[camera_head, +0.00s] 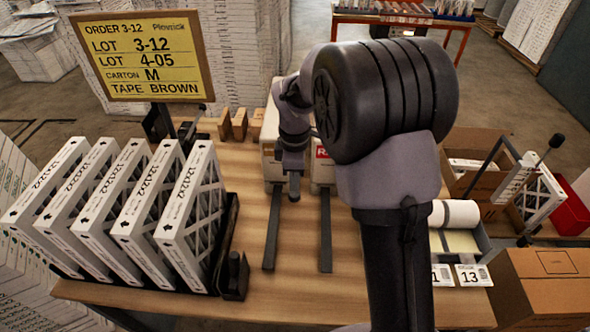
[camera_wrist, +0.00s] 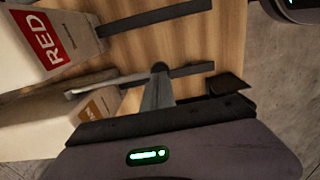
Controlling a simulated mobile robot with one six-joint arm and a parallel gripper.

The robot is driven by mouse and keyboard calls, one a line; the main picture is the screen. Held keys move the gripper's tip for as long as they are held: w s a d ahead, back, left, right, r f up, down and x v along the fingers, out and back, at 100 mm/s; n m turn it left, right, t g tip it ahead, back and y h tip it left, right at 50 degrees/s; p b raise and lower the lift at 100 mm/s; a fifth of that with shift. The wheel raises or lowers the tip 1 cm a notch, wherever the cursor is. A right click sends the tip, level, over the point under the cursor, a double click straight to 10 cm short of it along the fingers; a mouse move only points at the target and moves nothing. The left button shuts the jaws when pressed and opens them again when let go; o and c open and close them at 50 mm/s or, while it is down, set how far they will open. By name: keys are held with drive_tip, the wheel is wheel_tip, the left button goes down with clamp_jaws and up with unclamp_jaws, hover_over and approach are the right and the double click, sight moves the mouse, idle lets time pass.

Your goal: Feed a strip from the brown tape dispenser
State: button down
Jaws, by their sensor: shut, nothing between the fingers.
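The brown tape dispenser (camera_wrist: 62,125) is a pale box with a brown label (camera_wrist: 100,106), at the left of the wrist view. In the head view it is the left box (camera_head: 268,160), partly hidden by my arm. A grey lever-like bar (camera_wrist: 95,86) lies along its side. My gripper (camera_wrist: 159,70) is shut and empty, its tips close to the bar's end; I cannot tell whether they touch. In the head view my gripper (camera_head: 294,192) is in front of the boxes. A dark track (camera_head: 271,230) runs forward from the brown dispenser; no tape strip shows on it.
The red-labelled dispenser (camera_wrist: 50,38) stands beside the brown one, with its own dark track (camera_head: 325,230). Several white filters (camera_head: 122,215) stand in a rack at left. The order sign (camera_head: 140,57) reads TAPE BROWN. A label roll (camera_head: 455,213) and cardboard box (camera_head: 545,285) are at right.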

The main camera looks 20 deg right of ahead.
drive_tip(key=shift+f, duration=1)
wheel_tip(320, 180, down, 11)
drive_tip(key=t+h+b, duration=0.1)
drive_tip(key=t+b, duration=0.3)
drive_tip(key=b, duration=1.1)
drive_tip(key=shift+d+f, duration=0.15)
drive_tip(key=shift+f, duration=0.25)
drive_tip(key=shift+r, duration=0.1)
